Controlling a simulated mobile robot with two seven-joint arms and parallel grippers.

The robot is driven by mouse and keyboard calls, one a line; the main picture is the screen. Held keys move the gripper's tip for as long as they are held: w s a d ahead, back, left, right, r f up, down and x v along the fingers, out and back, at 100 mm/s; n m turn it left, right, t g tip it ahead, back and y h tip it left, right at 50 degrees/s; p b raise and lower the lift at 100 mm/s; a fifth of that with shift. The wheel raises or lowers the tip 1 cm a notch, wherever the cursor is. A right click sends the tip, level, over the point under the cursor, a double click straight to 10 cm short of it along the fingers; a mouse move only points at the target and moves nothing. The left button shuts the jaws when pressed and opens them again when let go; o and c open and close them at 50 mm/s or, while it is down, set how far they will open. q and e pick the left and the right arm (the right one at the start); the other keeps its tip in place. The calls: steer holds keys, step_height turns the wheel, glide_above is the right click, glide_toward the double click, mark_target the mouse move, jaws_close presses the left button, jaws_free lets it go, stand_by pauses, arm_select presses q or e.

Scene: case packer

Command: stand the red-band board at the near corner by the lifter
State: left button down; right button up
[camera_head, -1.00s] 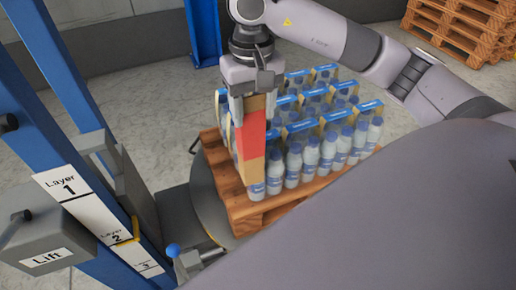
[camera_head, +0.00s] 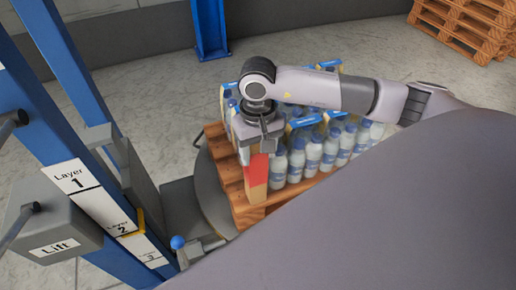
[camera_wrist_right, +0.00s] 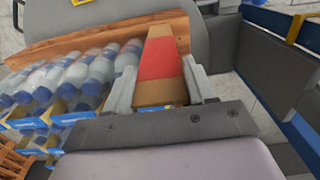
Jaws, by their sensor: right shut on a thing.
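The red-band board (camera_head: 256,174), a tan cardboard corner piece with a red band, stands about upright at the near left corner of the bottle load on the pallet. My right gripper (camera_head: 255,145) is shut on its upper part. In the right wrist view the board (camera_wrist_right: 159,63) sits between the two fingers (camera_wrist_right: 160,92), with its far end over the pallet edge. Whether its foot touches the pallet is hard to tell. The lifter (camera_head: 80,200), a blue frame with layer labels, stands to the left. My left gripper is not in view.
Shrink-wrapped bottles (camera_head: 315,155) fill most of the wooden pallet (camera_head: 232,185), close beside the board. A grey round turntable (camera_head: 210,190) lies under the pallet. Stacked pallets (camera_head: 465,25) stand far right.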

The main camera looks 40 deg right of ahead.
steer(key=shift+f, duration=0.1)
steer(key=o, duration=0.9)
steer(key=shift+o, duration=0.2)
step_height(320, 180, up, 12)
steer(key=shift+r+b, duration=0.2)
steer(key=shift+b, duration=0.55)
steer(key=shift+s+f, duration=0.1)
